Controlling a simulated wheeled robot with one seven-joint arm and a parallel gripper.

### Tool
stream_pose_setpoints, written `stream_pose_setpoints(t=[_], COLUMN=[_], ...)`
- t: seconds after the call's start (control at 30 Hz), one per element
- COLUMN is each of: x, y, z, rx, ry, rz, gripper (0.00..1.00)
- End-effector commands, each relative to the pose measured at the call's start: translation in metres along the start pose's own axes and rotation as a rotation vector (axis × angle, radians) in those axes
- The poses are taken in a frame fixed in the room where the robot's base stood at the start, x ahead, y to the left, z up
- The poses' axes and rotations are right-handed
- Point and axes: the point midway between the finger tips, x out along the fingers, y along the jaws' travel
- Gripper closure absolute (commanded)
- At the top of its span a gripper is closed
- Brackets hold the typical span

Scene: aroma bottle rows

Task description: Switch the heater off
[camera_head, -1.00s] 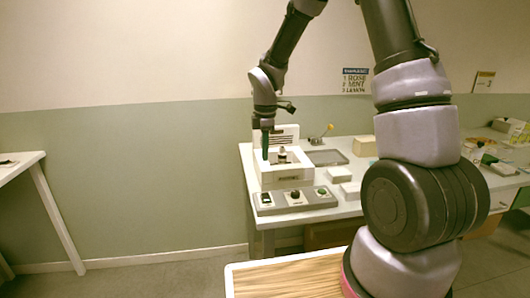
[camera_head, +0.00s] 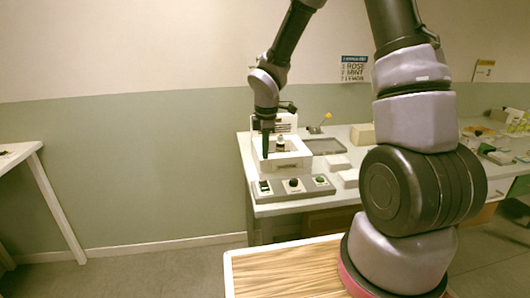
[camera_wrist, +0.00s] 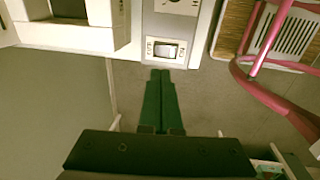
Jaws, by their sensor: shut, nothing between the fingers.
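The heater is a white open-topped box (camera_head: 284,167) near the left end of the table, with a small item inside. A grey control panel (camera_head: 279,197) lies in front of it, with a rocker switch (camera_head: 264,187) at left, a dark knob (camera_head: 293,184) and a green button (camera_head: 320,181). My gripper (camera_head: 265,156) points down above the switch end, its green fingers together and empty. In the wrist view the fingertips (camera_wrist: 160,73) appear just below the rocker switch (camera_wrist: 166,51), with a gap between them in the picture. Contact does not show.
The worktable (camera_head: 335,196) also holds a grey tray (camera_head: 325,146) and pale blocks (camera_head: 338,162) right of the heater. A wood-topped surface (camera_head: 285,273) is in front. A white table (camera_head: 50,190) stands at far left. Floor between is clear.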

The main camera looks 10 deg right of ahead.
Motion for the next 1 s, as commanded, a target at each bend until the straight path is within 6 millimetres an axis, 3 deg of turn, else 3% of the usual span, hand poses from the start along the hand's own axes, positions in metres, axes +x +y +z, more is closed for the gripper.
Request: stream_pose_setpoints(t=[0.3, 0.5, 0.7, 1.0], x=[0.070, 0.098, 0.108, 0.109], y=[-0.002, -0.001, 0.000, 0.000], z=[-0.001, -0.001, 0.000, 0.000], rx=[-0.004, -0.001, 0.000, 0.000], ry=[-0.002, -0.001, -0.001, 0.000], rz=[-0.005, -0.003, -0.001, 0.000], gripper=[1.00, 1.00, 1.00, 1.00])
